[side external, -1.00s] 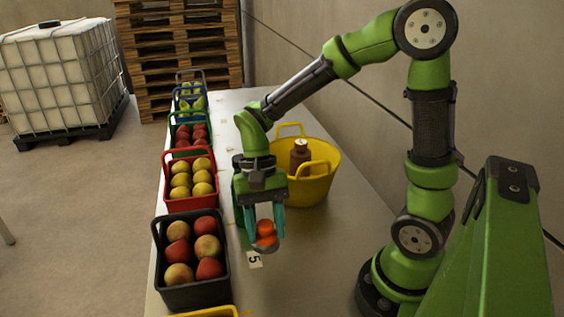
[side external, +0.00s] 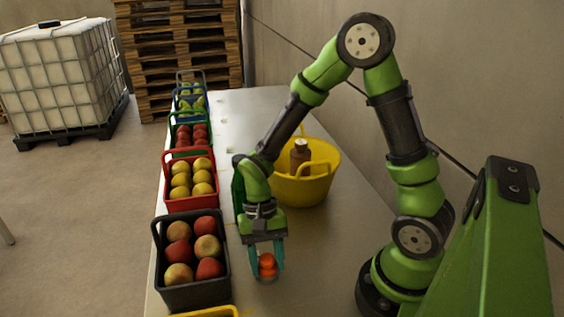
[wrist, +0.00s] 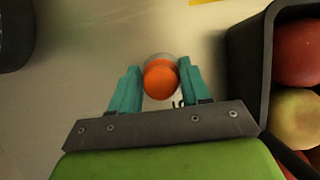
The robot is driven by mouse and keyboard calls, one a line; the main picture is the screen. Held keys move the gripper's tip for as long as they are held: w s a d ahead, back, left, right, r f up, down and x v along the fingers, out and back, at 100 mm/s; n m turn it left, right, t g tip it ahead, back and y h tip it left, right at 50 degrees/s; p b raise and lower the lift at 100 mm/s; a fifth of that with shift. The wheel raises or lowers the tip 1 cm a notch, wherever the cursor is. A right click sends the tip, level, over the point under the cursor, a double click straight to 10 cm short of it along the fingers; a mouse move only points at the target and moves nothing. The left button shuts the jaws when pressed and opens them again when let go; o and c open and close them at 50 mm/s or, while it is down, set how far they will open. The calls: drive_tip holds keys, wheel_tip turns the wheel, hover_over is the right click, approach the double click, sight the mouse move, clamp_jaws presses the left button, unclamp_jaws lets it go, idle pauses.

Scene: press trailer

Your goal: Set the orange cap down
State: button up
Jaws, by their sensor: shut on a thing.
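The orange cap (side external: 267,264) is between the teal fingertips of my gripper (side external: 266,268), low over the near part of the table (side external: 310,240). In the wrist view the cap (wrist: 160,80) is round and fills the space between the two fingers (wrist: 161,82). My gripper is shut on it and points downward. A pale grey round edge shows just past the cap in the wrist view. I cannot tell whether the cap touches the table.
A black crate of apples (side external: 158,262) stands left of my gripper, with a red crate (side external: 192,208) beyond it. A yellow tub (side external: 310,188) holding a brown bottle (side external: 300,155) stands behind right. A dark green object (side external: 238,195) stands behind the gripper. Table to the right is clear.

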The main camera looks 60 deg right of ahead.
drive_tip(key=shift+f, duration=0.1)
drive_tip(key=o, duration=1.1)
drive_tip(key=shift+o, duration=0.2)
drive_tip(key=v, duration=1.1)
drive_tip(key=s+d+r+n+t+h, duration=0.1)
drive_tip(key=s+r+n+t, duration=0.4)
drive_tip(key=r+t, duration=0.5)
drive_tip(key=shift+s+d+r, duration=0.4)
drive_tip(key=shift+s+r, duration=0.05)
drive_tip(key=shift+r, duration=0.7)
